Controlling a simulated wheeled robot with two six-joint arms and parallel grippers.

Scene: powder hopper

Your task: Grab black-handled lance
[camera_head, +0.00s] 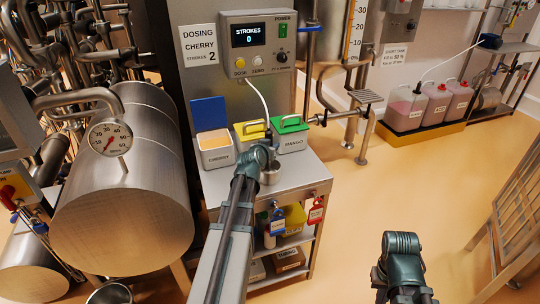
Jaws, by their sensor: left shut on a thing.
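My left arm reaches up from the bottom to the steel work stand. Its gripper (264,152) is at the front of the ingredient bins and is shut on the black-handled lance (268,134). Only a small dark upper part of the lance shows. A white hose runs from it up to the dosing unit. My gripper covers the rest. A small steel cup (270,174) stands just beside the gripper on the stand's top. My right arm (401,262) shows low at right, away from the stand. Its fingers cannot be made out.
Bins marked cherry (215,150) and mango (291,140) flank a yellow-lidded bin (249,130). The dosing unit (260,45) above reads strokes 0. A large steel tank (125,190) blocks the left. Pink jugs (405,108) stand at back right.

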